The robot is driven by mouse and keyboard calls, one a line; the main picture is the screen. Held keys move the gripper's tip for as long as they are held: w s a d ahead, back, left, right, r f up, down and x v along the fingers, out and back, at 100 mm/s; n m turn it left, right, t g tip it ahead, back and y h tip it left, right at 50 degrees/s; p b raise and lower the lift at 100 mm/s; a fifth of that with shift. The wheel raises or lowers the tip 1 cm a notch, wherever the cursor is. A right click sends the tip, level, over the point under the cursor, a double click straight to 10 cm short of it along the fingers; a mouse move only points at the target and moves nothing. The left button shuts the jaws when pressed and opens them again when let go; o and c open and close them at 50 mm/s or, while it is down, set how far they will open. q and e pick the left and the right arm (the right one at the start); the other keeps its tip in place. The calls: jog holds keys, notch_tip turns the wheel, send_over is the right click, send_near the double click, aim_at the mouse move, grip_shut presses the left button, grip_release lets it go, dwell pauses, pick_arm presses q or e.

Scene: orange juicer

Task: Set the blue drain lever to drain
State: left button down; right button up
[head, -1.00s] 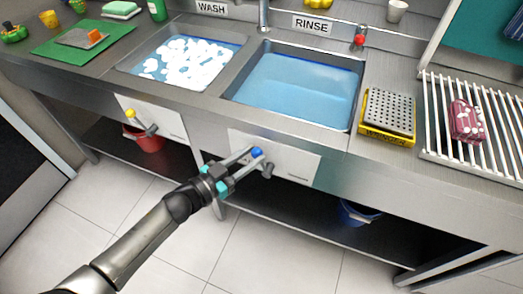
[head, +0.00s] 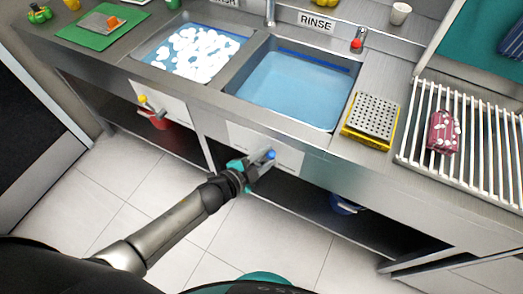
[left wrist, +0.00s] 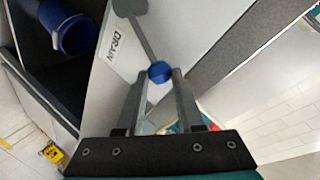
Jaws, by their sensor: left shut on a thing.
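The blue drain lever's knob (head: 270,154) is on the white panel (head: 288,155) below the rinse basin (head: 290,90). My left gripper (head: 262,158) reaches it from the lower left and is shut on it. In the left wrist view the blue knob (left wrist: 160,71) sits between the two fingertips of my left gripper (left wrist: 160,80). The grey lever bar (left wrist: 142,38) runs from the knob up to its pivot at the top edge. The DRAIN label (left wrist: 112,44) is on the panel just left of the bar. My right gripper is out of view.
The wash basin (head: 192,52) with foam is on the left, with a yellow-knobbed lever (head: 146,101) below it. A red bucket (head: 160,122) and a blue bucket (head: 343,205) stand under the counter. The floor in front is free.

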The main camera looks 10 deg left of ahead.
pick_arm(q)
jog(key=shift+s+d+f, duration=0.1)
jog(key=shift+d, duration=0.15)
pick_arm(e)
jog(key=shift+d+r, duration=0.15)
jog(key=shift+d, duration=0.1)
pick_arm(q)
jog(key=shift+m, duration=0.3)
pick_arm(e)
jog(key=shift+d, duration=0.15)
pick_arm(q)
jog(key=c, duration=0.5)
grip_release()
jog(key=p+v, duration=0.2)
jog(key=v, duration=1.3)
jog(key=shift+s+d, duration=0.15)
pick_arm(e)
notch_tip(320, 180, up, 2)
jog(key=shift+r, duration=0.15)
